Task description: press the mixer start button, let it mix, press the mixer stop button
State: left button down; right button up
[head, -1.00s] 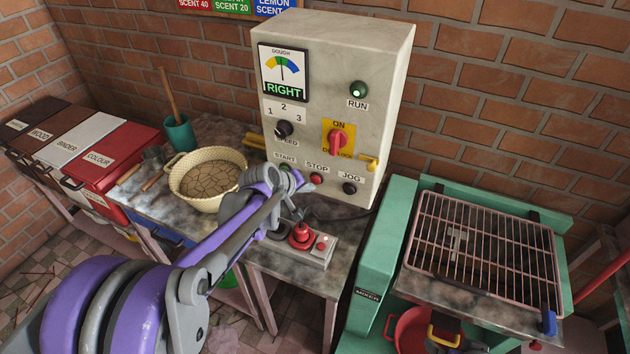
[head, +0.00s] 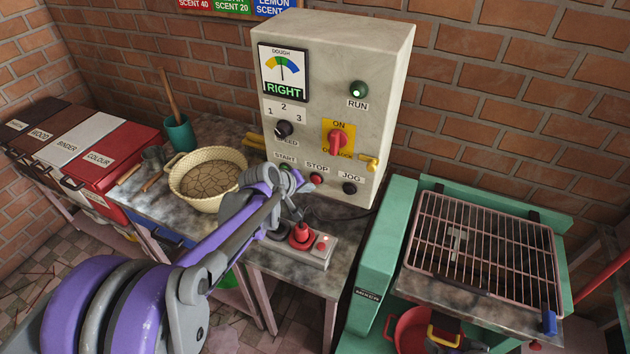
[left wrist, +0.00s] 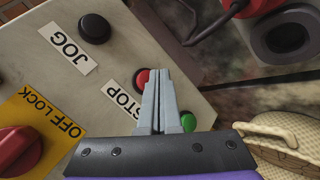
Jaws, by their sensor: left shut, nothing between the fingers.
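The mixer's grey control box (head: 350,120) stands against the brick wall. Its green start button (head: 284,167) and red stop button (head: 316,178) sit low on its face, with the black JOG knob (head: 350,188) to their right. My left gripper (head: 293,182) is shut and empty in front of these buttons. In the left wrist view its closed fingertips (left wrist: 157,78) lie beside the red stop button (left wrist: 142,79), partly covering it; the green start button (left wrist: 188,122) shows on their other side. I cannot tell whether the tips touch the panel. My right gripper is not in view.
The green RUN lamp (head: 358,89) looks lit, and the gauge (head: 284,73) reads RIGHT. A red switch (head: 338,139) is on the panel. A small pendant with a red knob (head: 302,234) stands below. A cream bowl (head: 207,198) is at left, a grille-topped green mixer (head: 375,272) at right.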

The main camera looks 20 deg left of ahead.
pick_arm(q)
jog(key=shift+w, duration=0.1)
jog(key=shift+w, duration=0.3)
jog(key=shift+w+d, duration=0.1)
jog(key=shift+w, duration=0.4)
dwell(0.6)
jog(key=shift+s, duration=0.95)
jog(key=s, duration=0.5)
jog(key=shift+a, duration=0.3)
dwell(0.3)
